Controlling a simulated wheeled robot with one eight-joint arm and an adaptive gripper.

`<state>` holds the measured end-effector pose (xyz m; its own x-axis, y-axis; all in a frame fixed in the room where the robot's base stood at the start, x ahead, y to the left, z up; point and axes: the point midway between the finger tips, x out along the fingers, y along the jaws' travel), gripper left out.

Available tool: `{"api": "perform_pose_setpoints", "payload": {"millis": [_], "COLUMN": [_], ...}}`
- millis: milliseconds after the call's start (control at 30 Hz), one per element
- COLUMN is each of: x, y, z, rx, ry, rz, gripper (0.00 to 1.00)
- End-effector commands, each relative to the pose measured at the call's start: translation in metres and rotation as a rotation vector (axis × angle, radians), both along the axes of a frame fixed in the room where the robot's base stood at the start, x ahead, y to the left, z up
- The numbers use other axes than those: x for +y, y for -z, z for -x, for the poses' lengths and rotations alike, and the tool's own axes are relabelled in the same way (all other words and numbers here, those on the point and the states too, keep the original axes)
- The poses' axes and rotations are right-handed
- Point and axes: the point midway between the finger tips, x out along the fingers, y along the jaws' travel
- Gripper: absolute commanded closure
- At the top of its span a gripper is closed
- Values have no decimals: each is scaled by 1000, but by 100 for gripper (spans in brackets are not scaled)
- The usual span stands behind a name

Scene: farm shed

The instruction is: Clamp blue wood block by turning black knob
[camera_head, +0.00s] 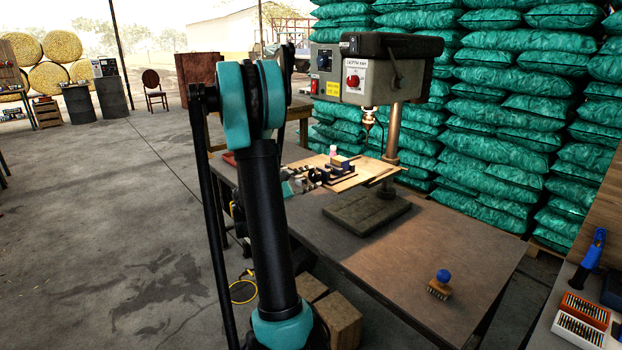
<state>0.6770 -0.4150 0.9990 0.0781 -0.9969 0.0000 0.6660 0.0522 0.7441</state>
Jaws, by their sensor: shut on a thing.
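I cannot make out a clearly blue block at this size. My gripper (314,177) is at the left end of the vise, at its black knob, and is shut on it. The knob is mostly hidden by the fingers. My own arm stands in front and covers part of the table's left side.
The drill press (365,70) stands over the board, its chuck (368,118) above the vise. A brush with a blue knob (441,285) lies on the clear right part of the table (425,250). Green sacks (510,120) are stacked behind. A side bench holds bit boxes (582,320).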

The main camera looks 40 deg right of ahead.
Motion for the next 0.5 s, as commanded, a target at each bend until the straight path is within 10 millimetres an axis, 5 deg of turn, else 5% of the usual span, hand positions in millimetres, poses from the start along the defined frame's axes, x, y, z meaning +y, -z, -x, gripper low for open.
{"api": "perform_pose_setpoints", "payload": {"millis": [500], "x": [0], "y": [0], "z": [0], "rx": [-672], "ry": [1], "rz": [-53], "gripper": [95]}}
